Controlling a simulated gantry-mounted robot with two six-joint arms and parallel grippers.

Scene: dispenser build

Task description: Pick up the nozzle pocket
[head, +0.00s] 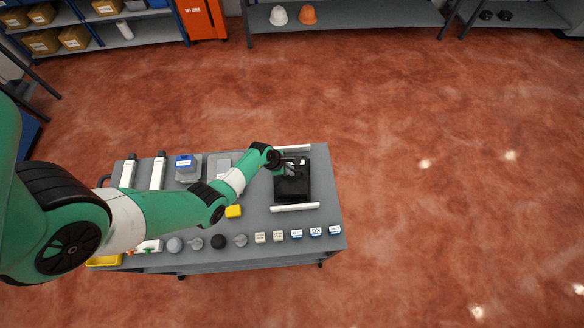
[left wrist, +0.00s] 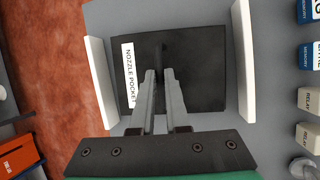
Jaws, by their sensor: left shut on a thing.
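The nozzle pocket (head: 293,189) is a flat black block on the right part of the grey table, between two white rails. In the left wrist view the nozzle pocket (left wrist: 200,68) shows a white label reading "NOZZLE POCKET" and a thin dark upright part in its middle. My left gripper (head: 290,166) reaches down over it, and in the left wrist view the gripper's (left wrist: 159,78) two grey fingers are shut on that upright part. Whether the block is lifted off the table I cannot tell. My right gripper is not in view.
White rails stand on both sides of the block, one of them the front rail (head: 295,207). Small labelled cubes (head: 297,235) and round grey and black parts line the table's front. A blue-topped part (head: 186,163) stands further left.

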